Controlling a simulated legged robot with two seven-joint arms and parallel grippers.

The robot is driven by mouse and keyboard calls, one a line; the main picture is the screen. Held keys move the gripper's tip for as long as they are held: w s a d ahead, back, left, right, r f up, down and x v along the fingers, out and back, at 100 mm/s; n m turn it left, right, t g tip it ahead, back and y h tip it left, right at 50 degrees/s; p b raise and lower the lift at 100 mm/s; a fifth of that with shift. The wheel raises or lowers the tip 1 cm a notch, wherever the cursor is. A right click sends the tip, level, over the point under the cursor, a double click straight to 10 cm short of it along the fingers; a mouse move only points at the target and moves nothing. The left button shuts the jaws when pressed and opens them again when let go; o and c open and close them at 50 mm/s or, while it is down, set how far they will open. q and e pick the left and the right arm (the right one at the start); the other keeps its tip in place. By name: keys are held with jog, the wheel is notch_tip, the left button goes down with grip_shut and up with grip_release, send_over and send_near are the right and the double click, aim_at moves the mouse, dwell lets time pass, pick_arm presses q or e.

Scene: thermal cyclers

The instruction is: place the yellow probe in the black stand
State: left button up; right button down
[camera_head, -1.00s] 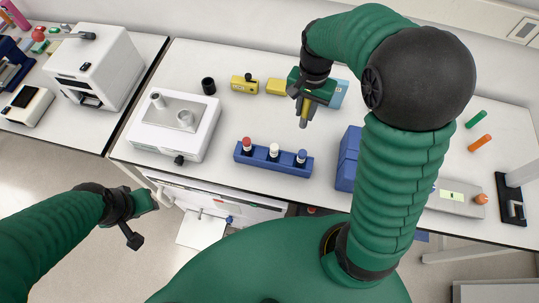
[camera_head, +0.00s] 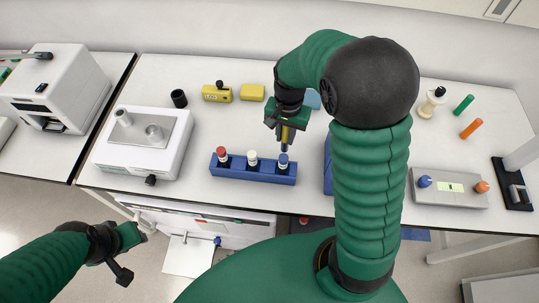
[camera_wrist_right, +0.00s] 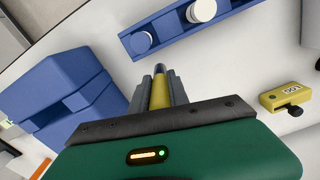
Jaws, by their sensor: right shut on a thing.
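The yellow probe (camera_head: 286,134) is upright or nearly so in my right gripper (camera_head: 284,128), which is shut on it. Its dark tip points down, just behind the blue-capped vial in the head view. In the right wrist view the probe (camera_wrist_right: 161,92) sits between the two grey fingers. A small black cylinder (camera_head: 179,98), which may be the black stand, is on the bench at the back left. Another black-based stand (camera_head: 513,190) is at the far right; I cannot tell which is meant. My left gripper (camera_head: 133,235) is empty off the bench's front; its jaws are unclear.
A blue rack (camera_head: 245,173) with red-, white- and blue-capped vials is at the front. A white device (camera_head: 140,160) is left. Yellow boxes (camera_head: 217,93) are behind. A grey device with knobs (camera_head: 447,200) and orange and green tubes are right. Bench between black cylinder and rack is clear.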

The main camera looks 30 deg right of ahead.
aim_at(282, 148)
jog(key=f, duration=0.3)
jog(key=shift+d+f, duration=0.1)
jog(key=shift+d, duration=0.2)
jog(key=f, duration=0.1)
jog(key=a+f, duration=0.1)
jog(key=shift+f, duration=0.35)
jog(key=shift+w+a+f, duration=0.1)
jog(key=shift+a, duration=0.35)
jog(key=shift+d, duration=0.1)
jog(key=c, duration=1.6)
grip_release()
jog(key=shift+d+f, duration=0.1)
jog(key=shift+d, duration=0.1)
pick_arm(q)
jog(key=shift+w+d, duration=0.1)
jog(key=shift+d, duration=0.1)
pick_arm(e)
jog(key=o, duration=0.3)
jog(key=shift+d+f, duration=0.1)
jog(key=shift+d, duration=0.25)
